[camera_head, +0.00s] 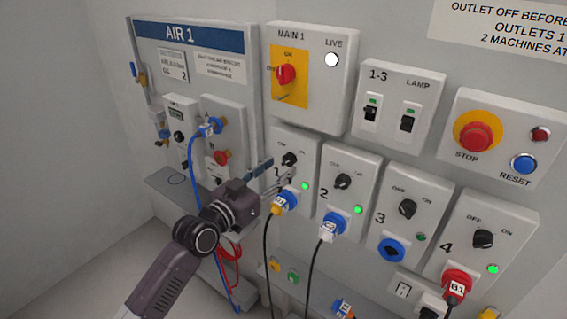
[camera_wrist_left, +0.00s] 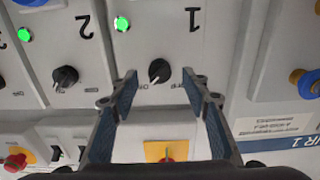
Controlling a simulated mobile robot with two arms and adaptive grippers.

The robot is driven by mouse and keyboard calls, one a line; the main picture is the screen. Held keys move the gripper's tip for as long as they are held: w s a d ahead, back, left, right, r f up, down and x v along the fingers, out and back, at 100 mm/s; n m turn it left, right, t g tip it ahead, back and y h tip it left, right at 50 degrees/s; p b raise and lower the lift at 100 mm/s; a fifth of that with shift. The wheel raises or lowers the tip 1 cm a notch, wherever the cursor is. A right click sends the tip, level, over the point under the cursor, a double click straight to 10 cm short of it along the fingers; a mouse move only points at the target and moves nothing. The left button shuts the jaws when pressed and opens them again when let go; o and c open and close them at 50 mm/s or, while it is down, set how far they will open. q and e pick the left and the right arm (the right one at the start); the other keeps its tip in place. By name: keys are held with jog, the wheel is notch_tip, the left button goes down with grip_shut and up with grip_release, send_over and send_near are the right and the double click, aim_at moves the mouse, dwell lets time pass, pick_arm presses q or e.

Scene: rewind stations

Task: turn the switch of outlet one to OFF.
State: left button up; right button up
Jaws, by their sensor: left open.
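The switch of outlet one is a black round knob (camera_head: 289,159) on a grey box marked 1, between small OFF and ON labels. In the left wrist view, which is upside down, the knob (camera_wrist_left: 159,70) has its white mark pointing to the ON side. The green lamp (camera_head: 304,186) below it is lit. My left gripper (camera_head: 280,170) is open and empty in front of the box. In the left wrist view its fingertips (camera_wrist_left: 160,80) lie on either side of the knob; I cannot tell how far the knob is beyond them. My right gripper is not in view.
Outlet two's knob (camera_head: 342,181) is close on the right. The MAIN 1 red switch (camera_head: 287,74) is above. The AIR 1 panel (camera_head: 233,101) and a blue hose (camera_head: 190,160) are on the left.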

aim_at(288, 160)
pick_arm(q)
jog(key=shift+x, duration=1.5)
jog(key=shift+c, duration=0.7)
jog(key=c, duration=1)
